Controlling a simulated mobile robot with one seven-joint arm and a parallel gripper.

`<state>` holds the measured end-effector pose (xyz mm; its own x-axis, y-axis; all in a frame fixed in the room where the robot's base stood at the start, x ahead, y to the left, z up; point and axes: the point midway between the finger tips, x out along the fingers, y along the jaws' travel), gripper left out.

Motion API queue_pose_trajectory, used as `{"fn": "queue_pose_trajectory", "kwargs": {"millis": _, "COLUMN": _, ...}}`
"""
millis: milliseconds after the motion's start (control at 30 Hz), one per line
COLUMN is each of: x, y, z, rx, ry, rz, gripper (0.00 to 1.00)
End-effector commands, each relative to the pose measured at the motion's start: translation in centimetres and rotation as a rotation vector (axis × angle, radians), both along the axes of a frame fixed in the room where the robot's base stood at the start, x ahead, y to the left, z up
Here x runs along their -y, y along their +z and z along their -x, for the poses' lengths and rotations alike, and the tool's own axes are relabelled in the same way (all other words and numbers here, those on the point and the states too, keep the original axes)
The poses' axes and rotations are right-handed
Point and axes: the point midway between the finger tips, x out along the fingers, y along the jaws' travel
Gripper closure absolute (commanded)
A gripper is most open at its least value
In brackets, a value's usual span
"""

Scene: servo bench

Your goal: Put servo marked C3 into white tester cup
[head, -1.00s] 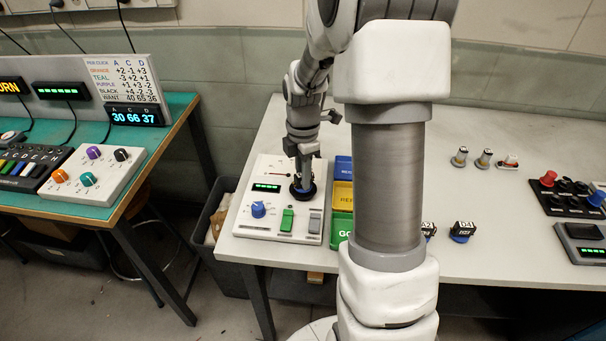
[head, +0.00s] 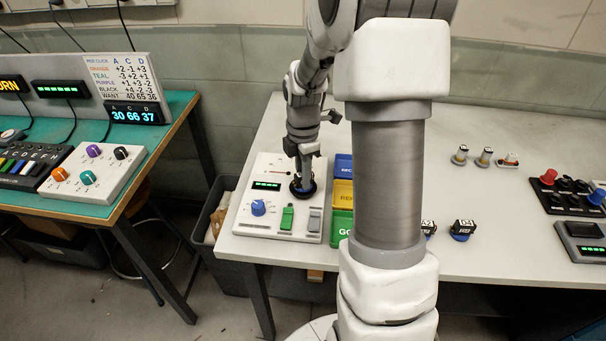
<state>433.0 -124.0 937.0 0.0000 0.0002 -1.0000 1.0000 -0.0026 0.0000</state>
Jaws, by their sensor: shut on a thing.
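The white tester (head: 262,208) stands at the left end of the pale bench, with a green display, a blue knob, and a green and a grey switch. Its round dark-rimmed cup (head: 303,192) is at its upper right. My gripper (head: 303,181) points down right at this cup, shut on a small servo. The servo is mostly hidden by the fingers, and its mark cannot be read. I cannot tell how deep it sits in the cup. Two other dark servos with blue bases, marked A2 (head: 428,227) and D4 (head: 463,230), stand to the right.
Blue (head: 343,166), yellow (head: 342,193) and green (head: 341,228) bins stand close right of the tester. My arm hides part of the bench. Small cylinders (head: 484,157) and a dark control box (head: 571,197) are farther right. A green-topped table (head: 178,107) is at left.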

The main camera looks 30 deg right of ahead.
Motion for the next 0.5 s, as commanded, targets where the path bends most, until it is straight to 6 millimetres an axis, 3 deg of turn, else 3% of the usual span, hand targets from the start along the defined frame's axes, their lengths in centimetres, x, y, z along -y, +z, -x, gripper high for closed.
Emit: {"fn": "queue_pose_trajectory", "kwargs": {"millis": 500, "x": 0.01, "y": -0.38, "z": 0.00, "rx": 0.001, "ry": 0.000, "rz": 0.000, "gripper": 1.00}}
